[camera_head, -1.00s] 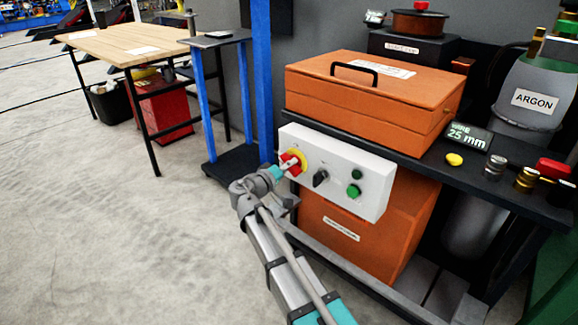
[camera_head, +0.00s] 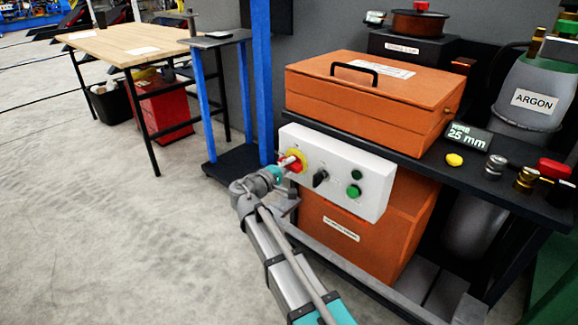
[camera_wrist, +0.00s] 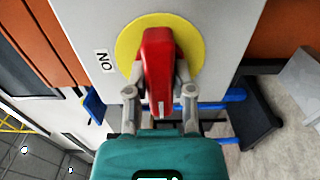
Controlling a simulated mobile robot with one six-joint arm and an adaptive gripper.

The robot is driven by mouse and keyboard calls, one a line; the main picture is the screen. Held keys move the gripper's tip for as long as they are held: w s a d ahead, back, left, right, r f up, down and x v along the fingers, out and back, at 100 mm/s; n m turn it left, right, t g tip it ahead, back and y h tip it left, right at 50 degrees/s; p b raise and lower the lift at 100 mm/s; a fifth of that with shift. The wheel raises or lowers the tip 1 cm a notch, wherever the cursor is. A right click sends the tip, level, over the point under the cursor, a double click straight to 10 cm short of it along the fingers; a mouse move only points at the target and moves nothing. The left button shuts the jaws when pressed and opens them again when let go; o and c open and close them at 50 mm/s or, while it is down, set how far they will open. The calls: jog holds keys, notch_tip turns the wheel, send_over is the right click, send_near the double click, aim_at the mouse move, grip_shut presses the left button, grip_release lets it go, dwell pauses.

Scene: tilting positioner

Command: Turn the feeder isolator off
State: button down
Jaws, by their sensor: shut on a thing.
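The feeder isolator is a red rotary handle (camera_wrist: 158,62) on a round yellow plate (camera_wrist: 128,45), at the left end of a white control panel (camera_head: 340,170). In the wrist view, a label reading ON sits left of the yellow plate, and the handle stands roughly in line with my gripper. My gripper (camera_wrist: 160,95) is shut on the red handle, with one finger on each side of it. In the head view, my gripper (camera_head: 284,168) partly covers the handle and the yellow plate (camera_head: 299,157).
The panel also carries a black selector knob (camera_head: 320,177) and green buttons (camera_head: 354,191). An orange case (camera_head: 370,100) sits on the bench above the panel, with an orange box (camera_head: 345,232) below. A blue post (camera_head: 262,80) stands close at the left.

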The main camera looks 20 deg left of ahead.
jog(key=shift+w, duration=0.1)
jog(key=shift+c, duration=2.4)
grip_release()
jog(key=shift+s, duration=0.2)
jog(key=v, duration=1.1)
jog(key=shift+s+a, duration=0.15)
jog(key=shift+s, duration=0.2)
jog(key=shift+s, duration=0.1)
